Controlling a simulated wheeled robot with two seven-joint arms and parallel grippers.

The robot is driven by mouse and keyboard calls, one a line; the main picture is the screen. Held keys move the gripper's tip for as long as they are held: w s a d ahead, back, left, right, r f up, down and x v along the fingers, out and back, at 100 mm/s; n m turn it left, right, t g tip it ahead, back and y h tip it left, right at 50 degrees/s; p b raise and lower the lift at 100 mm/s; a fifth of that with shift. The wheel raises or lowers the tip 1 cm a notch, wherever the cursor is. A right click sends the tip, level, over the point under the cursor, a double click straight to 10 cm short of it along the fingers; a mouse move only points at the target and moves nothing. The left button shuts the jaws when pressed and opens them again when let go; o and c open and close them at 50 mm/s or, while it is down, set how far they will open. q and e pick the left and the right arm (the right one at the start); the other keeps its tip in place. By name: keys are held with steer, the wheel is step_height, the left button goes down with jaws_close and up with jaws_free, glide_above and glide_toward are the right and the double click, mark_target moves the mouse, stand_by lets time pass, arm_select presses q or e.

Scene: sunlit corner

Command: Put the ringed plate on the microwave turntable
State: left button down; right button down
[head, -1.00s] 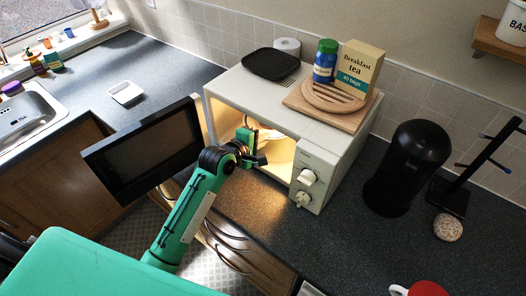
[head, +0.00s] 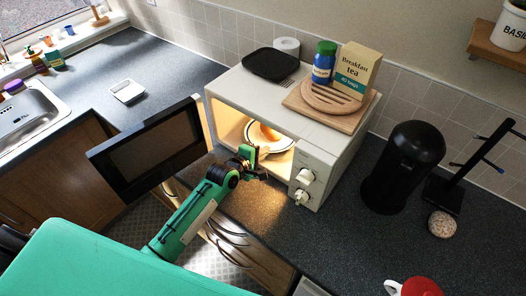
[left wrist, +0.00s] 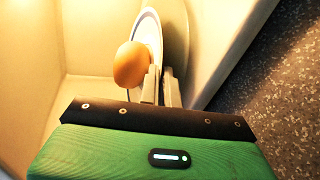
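The ringed plate (head: 252,138), white with a dark ring, lies inside the open, lit microwave (head: 318,150). A rounded orange-brown item (head: 268,131) is on it. In the left wrist view the plate (left wrist: 149,24) shows nearly edge-on, with the orange-brown item (left wrist: 131,64) beside my fingers. A pale grey disc (left wrist: 177,38) beside the plate appears to be the turntable; the plate seems to lie on it. My left gripper (head: 262,172) is at the microwave's mouth, its fingers (left wrist: 162,88) a narrow gap apart, near the plate's rim. My right gripper is out of view.
The microwave door (head: 150,150) stands open to the left of my left arm. A wooden board (head: 320,108), tea box (head: 357,72), blue jar (head: 323,62) and black tray (head: 270,64) sit on top. A black bin (head: 403,168) stands right.

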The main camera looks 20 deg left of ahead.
arm_select(q)
steer(key=shift+f, duration=0.1)
steer(key=c, duration=1.9)
jaws_free()
steer(key=shift+s, duration=0.1)
steer(key=shift+b+v, duration=1.35)
steer(key=shift+v, duration=4.65)
